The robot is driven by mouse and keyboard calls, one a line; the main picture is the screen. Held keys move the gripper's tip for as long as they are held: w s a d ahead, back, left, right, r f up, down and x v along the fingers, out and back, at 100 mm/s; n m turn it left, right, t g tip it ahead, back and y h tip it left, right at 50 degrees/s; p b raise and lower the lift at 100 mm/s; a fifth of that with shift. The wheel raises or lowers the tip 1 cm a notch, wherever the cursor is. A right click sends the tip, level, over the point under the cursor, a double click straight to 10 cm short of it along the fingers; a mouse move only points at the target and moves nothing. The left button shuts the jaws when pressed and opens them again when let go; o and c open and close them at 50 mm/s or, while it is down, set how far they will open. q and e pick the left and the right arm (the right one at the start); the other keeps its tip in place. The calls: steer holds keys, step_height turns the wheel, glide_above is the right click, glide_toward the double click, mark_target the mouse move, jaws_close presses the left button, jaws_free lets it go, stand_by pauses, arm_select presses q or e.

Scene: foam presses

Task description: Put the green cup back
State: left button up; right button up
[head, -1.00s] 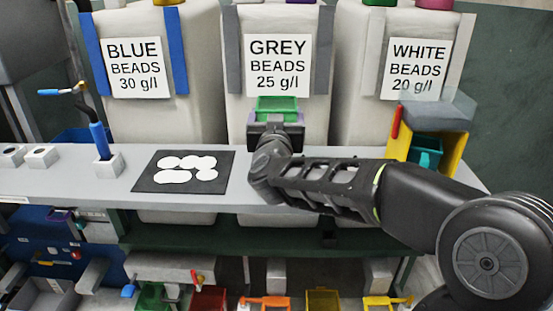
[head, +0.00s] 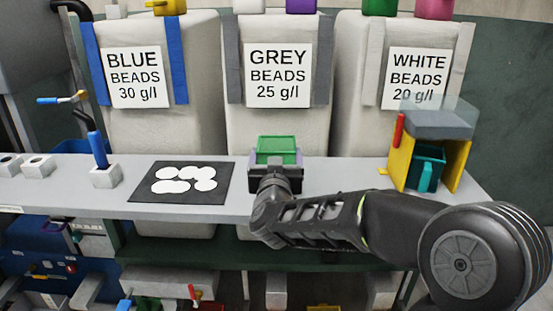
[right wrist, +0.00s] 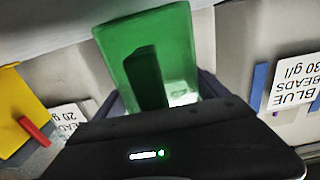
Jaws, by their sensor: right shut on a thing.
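The green cup (head: 277,150) is in front of the grey-beads sack, at the back edge of the shelf in the picture. My right gripper (head: 276,167) is shut on it. In the right wrist view the green cup (right wrist: 130,45) stands out beyond the gripper body, with a dark bar across its middle. Purple-grey edges show on both sides of the cup; I cannot tell what they belong to. Whether the cup touches the shelf is hidden by my gripper and arm. My left gripper is out of view.
The grey shelf (head: 335,178) carries a black mat (head: 140,192) with white discs, a blue-handled tool (head: 97,150) in a white block, and a yellow stand (head: 397,165) holding a teal cup (head: 430,165). Three labelled bead sacks stand behind. The shelf between mat and stand is partly covered by my arm.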

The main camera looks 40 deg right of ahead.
steer(key=shift+f, duration=0.1)
steer(key=o, duration=1.3)
steer(key=shift+r, duration=0.25)
steer(key=v, duration=1.2)
steer(key=shift+f, duration=0.1)
